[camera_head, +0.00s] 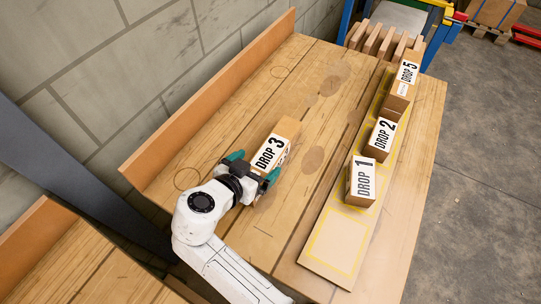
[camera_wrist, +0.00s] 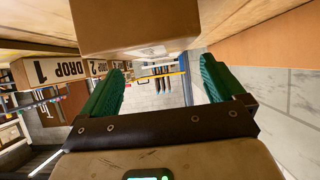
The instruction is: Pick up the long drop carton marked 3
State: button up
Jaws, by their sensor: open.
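The long brown carton marked DROP 3 (camera_head: 270,153) lies on the wooden bench, its white label facing up. In the wrist view its plain cardboard side (camera_wrist: 135,25) fills the top, just beyond the fingertips and set somewhat left of the middle between them. My gripper (camera_head: 253,168) is at the carton's near end, with its teal fingers spread apart. The fingers also show in the wrist view (camera_wrist: 162,68), wide apart with nothing held between them. Whether a finger touches the carton, I cannot tell.
Cartons DROP 1 (camera_head: 362,181), DROP 2 (camera_head: 381,139) and DROP 5 (camera_head: 404,80) stand along a board (camera_head: 335,245) with yellow outlines at the right. A raised wooden back rail (camera_head: 205,110) borders the bench's left side. Bare bench lies between DROP 3 and the board.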

aim_at(268, 154)
jog(key=shift+p+x, duration=0.55)
jog(key=shift+x, duration=2.6)
jog(key=shift+d+r, duration=0.1)
jog(key=shift+r, duration=0.1)
jog(key=c, duration=1.5)
jog(key=shift+c, duration=0.7)
jog(key=shift+r, duration=0.15)
